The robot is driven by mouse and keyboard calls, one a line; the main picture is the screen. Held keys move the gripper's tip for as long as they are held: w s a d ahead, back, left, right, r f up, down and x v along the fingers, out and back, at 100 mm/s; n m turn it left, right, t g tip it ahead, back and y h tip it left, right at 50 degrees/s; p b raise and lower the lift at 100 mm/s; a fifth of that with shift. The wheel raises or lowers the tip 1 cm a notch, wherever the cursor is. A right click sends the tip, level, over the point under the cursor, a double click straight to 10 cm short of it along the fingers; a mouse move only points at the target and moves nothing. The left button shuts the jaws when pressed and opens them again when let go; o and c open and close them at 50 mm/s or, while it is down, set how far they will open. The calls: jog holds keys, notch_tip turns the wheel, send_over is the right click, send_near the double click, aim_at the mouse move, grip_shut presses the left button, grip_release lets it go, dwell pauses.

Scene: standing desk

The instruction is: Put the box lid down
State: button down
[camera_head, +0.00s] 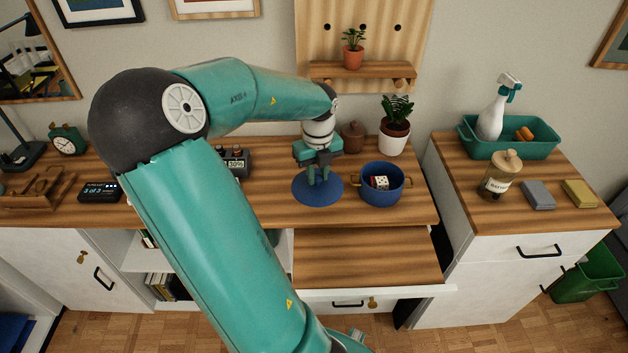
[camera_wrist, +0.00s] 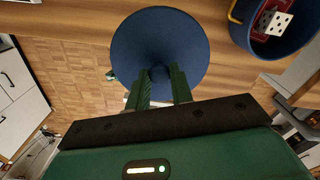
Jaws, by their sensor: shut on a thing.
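The blue round box lid (camera_head: 303,191) is under my gripper (camera_head: 318,179), over the desk top just left of the box. My gripper points down and is shut on the lid's middle; in the wrist view both fingers (camera_wrist: 160,76) meet at the centre of the blue disc (camera_wrist: 190,42). The lid looks about level; I cannot tell whether its underside touches the desk. The blue round box (camera_head: 381,197) stands open on the desk to the right, with white and red dice or cards (camera_head: 379,182) inside. The box also shows in the wrist view (camera_wrist: 285,45).
A brown lidded pot (camera_head: 352,136) and a white-potted plant (camera_head: 394,139) stand behind. A pulled-out wooden surface (camera_head: 365,258) below the desk's front edge is clear. A side cabinet (camera_head: 480,212) is at right.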

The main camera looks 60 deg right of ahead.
jog(key=d, duration=0.1)
jog(key=w+d+f, duration=0.1)
jog(key=d, duration=0.1)
jog(key=shift+w+d+f, duration=0.1)
jog(key=shift+w+f, duration=0.2)
jog(key=shift+f, duration=0.1)
jog(key=d+f, duration=0.1)
jog(key=w+d+f, duration=0.1)
jog(key=f, duration=0.1)
jog(key=w+d+f, duration=0.1)
jog(key=f, duration=0.1)
jog(key=shift+w+d+f, duration=0.1)
jog(key=shift+w+d, duration=0.05)
jog(key=shift+d, duration=0.05)
jog(key=shift+w+d+f, duration=0.1)
jog(key=shift+d+f, duration=0.05)
jog(key=shift+f, duration=1.55)
jog(key=shift+f, duration=0.1)
jog(key=c, duration=1.2)
grip_release()
jog(key=shift+c, duration=0.2)
notch_tip(320, 180, up, 12)
jog(key=shift+w, duration=0.1)
